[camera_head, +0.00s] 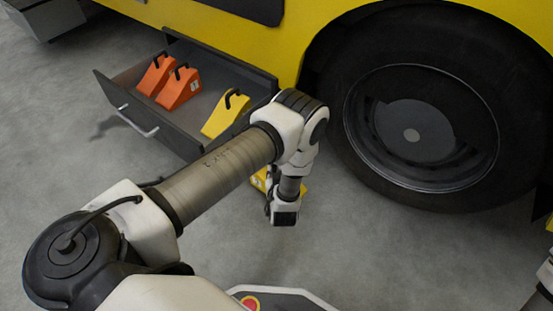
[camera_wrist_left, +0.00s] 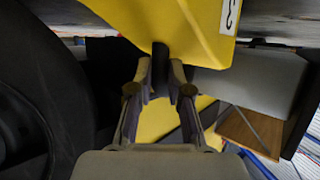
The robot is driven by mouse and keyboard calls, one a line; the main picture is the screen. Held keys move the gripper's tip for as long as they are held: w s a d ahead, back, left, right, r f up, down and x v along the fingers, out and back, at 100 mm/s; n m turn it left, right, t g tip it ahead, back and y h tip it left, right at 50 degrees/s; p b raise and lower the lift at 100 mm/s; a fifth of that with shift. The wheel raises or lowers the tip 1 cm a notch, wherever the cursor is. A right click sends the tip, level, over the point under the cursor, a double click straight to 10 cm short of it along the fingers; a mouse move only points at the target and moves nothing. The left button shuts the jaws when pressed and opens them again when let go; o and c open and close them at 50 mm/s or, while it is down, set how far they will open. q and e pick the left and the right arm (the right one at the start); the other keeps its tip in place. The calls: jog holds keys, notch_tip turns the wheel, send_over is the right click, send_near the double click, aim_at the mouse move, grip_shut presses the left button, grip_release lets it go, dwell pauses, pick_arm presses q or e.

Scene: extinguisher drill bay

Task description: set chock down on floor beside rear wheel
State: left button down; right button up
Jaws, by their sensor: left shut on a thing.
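My left gripper (camera_head: 272,200) points down, mostly hidden behind its own wrist in the head view. In the left wrist view the fingers (camera_wrist_left: 161,85) are shut on the dark handle of a yellow chock (camera_wrist_left: 180,25). In the head view only slivers of this chock (camera_head: 260,181) show around the wrist, low over the floor. I cannot tell whether it touches the floor. The rear wheel (camera_head: 411,135) stands to the right of the chock, with a gap between them; its dark tyre (camera_wrist_left: 30,90) is at left in the wrist view. My right gripper is not seen.
An open grey drawer (camera_head: 124,98) sticks out from the yellow vehicle (camera_head: 230,40), left of the wheel. It holds two orange chocks (camera_head: 180,88) and another yellow chock (camera_head: 225,114). Something yellow (camera_head: 549,222) shows at the right edge. The floor (camera_head: 390,245) before the wheel is clear.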

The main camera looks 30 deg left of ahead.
pick_arm(q)
notch_tip(320, 180, down, 8)
jog(key=b, duration=0.3)
jog(key=shift+r+b, duration=0.25)
jog(key=shift+b, duration=0.1)
jog(key=shift+r, duration=0.15)
jog(key=c, duration=1.1)
grip_release()
